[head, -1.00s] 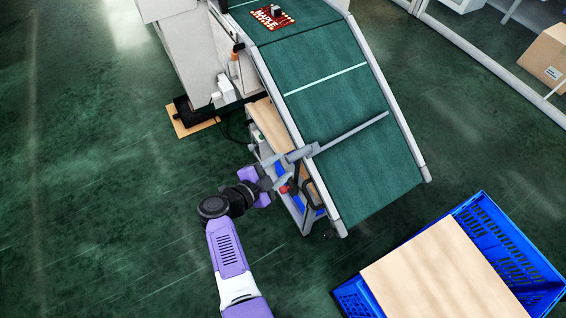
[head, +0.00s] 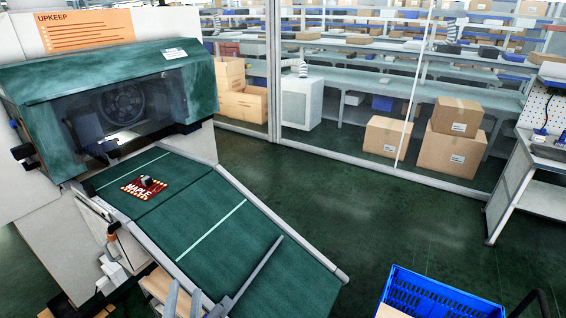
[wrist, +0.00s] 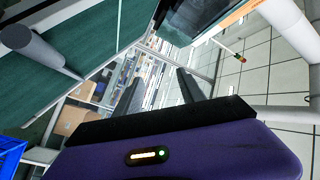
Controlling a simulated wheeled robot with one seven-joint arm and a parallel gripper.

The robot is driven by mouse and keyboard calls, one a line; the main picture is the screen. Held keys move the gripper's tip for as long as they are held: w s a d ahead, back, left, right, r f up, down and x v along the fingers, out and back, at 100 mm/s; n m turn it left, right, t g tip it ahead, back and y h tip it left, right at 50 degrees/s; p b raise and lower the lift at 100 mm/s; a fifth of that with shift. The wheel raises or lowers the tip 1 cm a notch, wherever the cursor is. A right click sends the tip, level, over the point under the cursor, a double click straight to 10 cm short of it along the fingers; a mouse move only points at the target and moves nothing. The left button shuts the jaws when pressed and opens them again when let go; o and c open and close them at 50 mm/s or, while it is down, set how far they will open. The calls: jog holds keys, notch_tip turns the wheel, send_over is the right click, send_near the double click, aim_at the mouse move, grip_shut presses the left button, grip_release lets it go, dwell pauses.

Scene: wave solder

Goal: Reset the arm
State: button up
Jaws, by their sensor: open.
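My gripper (wrist: 160,90) shows in the wrist view as two dark fingers set apart, with nothing between them. The purple wrist housing (wrist: 180,155) with a small lit strip fills the bottom of that view. In the head view the arm is mostly out of the picture, below the lower edge. The green conveyor (head: 215,228) slopes down from the machine, with a red MAPLE board (head: 143,188) lying on its upper part. The conveyor also shows at the upper left of the wrist view (wrist: 88,38).
The machine (head: 105,90) with a green hood stands at the left. A blue crate (head: 440,296) is on the floor at lower right. A workbench (head: 535,165) stands at the right edge. Cardboard boxes (head: 450,135) and shelves lie behind glass. Floor between conveyor and glass is clear.

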jog(key=s+d+r+n+y+b, duration=0.1)
jog(key=s+d+n+y, duration=0.3)
jog(key=d, duration=0.8)
jog(key=s+d+r+n+y, duration=0.1)
jog(key=s+d+n, duration=0.45)
jog(key=d, duration=0.55)
jog(key=s+d+g+h, duration=0.1)
jog(key=s+d+h, duration=0.1)
jog(key=s+d, duration=0.4)
jog(key=s+d+r+m+g+h+b, duration=0.1)
jog(key=s+d+h, duration=0.2)
jog(key=s+d, duration=0.4)
jog(key=s+d+r+g+h+b, duration=0.1)
jog(key=s+d, duration=0.5)
jog(key=s, duration=0.9)
jog(key=shift+s+d+g+h, duration=0.25)
jog(key=shift+g+h, duration=0.35)
jog(key=shift+h, duration=0.4)
